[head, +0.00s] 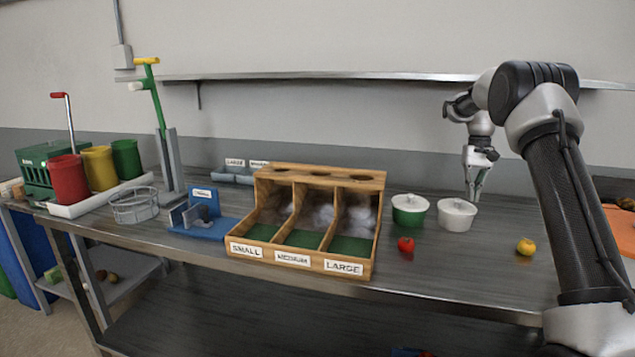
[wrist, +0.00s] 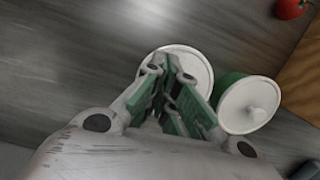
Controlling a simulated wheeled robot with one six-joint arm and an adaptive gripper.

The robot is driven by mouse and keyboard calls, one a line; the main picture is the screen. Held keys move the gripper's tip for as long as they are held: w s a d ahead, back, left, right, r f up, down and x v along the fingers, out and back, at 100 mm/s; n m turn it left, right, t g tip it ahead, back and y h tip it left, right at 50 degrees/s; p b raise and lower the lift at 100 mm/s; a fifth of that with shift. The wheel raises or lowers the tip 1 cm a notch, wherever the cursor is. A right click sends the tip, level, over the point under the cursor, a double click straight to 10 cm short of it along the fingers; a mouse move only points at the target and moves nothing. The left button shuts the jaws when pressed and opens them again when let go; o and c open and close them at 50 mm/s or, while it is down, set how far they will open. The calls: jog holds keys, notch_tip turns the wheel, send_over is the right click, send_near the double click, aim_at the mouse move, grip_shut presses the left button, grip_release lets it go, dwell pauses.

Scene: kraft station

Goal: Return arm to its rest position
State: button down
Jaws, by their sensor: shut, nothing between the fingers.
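My gripper (head: 474,190) is at the end of my arm on the right of the head view. It points down, just above and behind the white lidded pot (head: 457,215). Its fingers are shut with nothing between them. In the wrist view the fingers (wrist: 172,85) overlap the white pot's lid (wrist: 192,62), and I cannot tell whether they touch it. The green pot with a white lid (head: 409,212) stands to the left of the white pot, and it also shows in the wrist view (wrist: 248,104).
A wooden three-bin sorter (head: 315,177) labelled small, medium and large stands mid-table. A red tomato (head: 406,244) and a yellow one (head: 525,246) lie near the front edge. A wall shelf (head: 370,77) runs behind my arm. An orange board (head: 621,230) is at far right.

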jog(key=shift+s, duration=0.35)
jog(key=shift+s+a+r, duration=0.1)
jog(key=shift+s+r, duration=0.2)
jog(key=shift+r, duration=0.05)
jog(key=shift+s+a+r, duration=0.2)
jog(key=shift+s+r, duration=0.05)
jog(key=shift+r, duration=0.4)
jog(key=s+a+r+n+t, duration=0.1)
jog(key=s+a+r+t, duration=0.15)
jog(key=s+r, duration=0.6)
jog(key=s+a+r+t, duration=0.1)
jog(key=s+a+r, duration=0.4)
jog(key=s, duration=0.7)
jog(key=s+a+f+t, duration=0.1)
jog(key=s+f, duration=0.2)
jog(key=s, duration=0.8)
jog(key=s+a+f+n+t, duration=0.1)
jog(key=s+f+t, duration=0.1)
jog(key=s, duration=0.8)
jog(key=shift+s+f+n, duration=0.3)
jog(key=shift+s+f, duration=0.1)
jog(key=shift+f, duration=0.05)
